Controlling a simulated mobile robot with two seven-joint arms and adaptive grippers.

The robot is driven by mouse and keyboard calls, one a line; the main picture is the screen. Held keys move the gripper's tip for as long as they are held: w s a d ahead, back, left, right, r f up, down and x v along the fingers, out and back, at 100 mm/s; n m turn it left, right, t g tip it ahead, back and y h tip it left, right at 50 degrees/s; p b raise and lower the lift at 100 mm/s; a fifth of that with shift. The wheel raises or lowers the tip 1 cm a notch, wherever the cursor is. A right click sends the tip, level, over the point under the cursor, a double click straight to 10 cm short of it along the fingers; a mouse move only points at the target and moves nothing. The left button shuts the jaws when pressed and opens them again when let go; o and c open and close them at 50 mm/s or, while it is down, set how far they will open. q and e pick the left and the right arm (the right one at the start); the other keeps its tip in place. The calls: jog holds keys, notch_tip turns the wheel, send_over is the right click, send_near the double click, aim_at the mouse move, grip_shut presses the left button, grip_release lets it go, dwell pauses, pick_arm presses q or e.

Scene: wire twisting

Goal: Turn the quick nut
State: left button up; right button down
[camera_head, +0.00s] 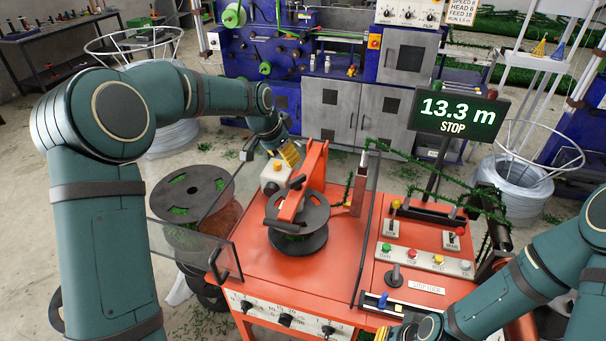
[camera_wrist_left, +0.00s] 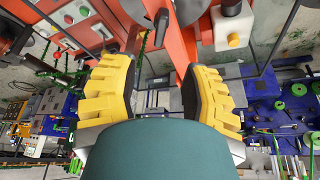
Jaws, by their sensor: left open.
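My left gripper (camera_head: 290,155) is behind the orange swing arm (camera_head: 312,165) of the winding machine, near the white box with a yellow button (camera_head: 275,174). In the left wrist view its yellow-padded fingers (camera_wrist_left: 158,85) are wide apart, with nothing held between them. The orange arm (camera_wrist_left: 176,45) shows beyond the gap. A black reel (camera_head: 297,222) sits under the arm on the orange table. I cannot clearly pick out the quick nut; a dark knob (camera_wrist_left: 162,22) shows beside the arm. My right gripper (camera_head: 392,333) is partly cut off at the bottom edge.
Clear guard panels (camera_head: 190,245) flank the orange table (camera_head: 335,265). A control panel (camera_head: 425,258) with buttons and a lever is at its right. The display (camera_head: 458,112) reads 13.3 m, STOP. Another black reel (camera_head: 190,194) stands left.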

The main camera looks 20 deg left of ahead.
aim_at(297, 178)
pick_arm(q)
jog(key=x, duration=1.2)
jog(key=shift+f+p, duration=0.2)
jog(key=shift+p, duration=0.1)
jog(key=shift+o, duration=0.3)
grip_shut()
